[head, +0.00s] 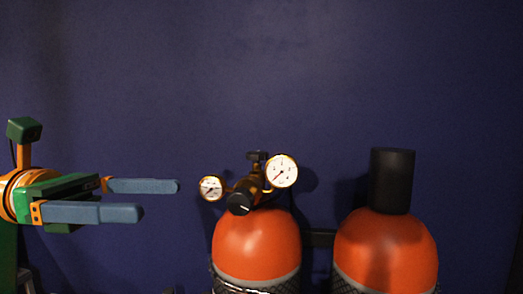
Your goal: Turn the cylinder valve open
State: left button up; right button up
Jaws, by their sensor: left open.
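The cylinder valve (257,156) is a small dark knob on top of a brass regulator with two round white gauges. It sits on the left orange cylinder (256,242). One gauge (282,171) is at the upper right and a smaller gauge (211,188) is at the left. A black round knob (240,203) faces me at the front. My left gripper (161,200) is at the left, open and empty, its two blue fingers pointing right toward the regulator. A gap lies between its fingertips and the left gauge. My right gripper is not in view.
A second orange cylinder (386,250) with a tall black cap (391,180) stands to the right. A plain dark blue wall (260,70) is behind. The space above the cylinders is clear.

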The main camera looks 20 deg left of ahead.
aim_at(257, 156)
jog(key=i+j, duration=0.2)
jog(key=i, duration=0.3)
jog(key=i+j, duration=0.15)
jog(key=i, duration=0.4)
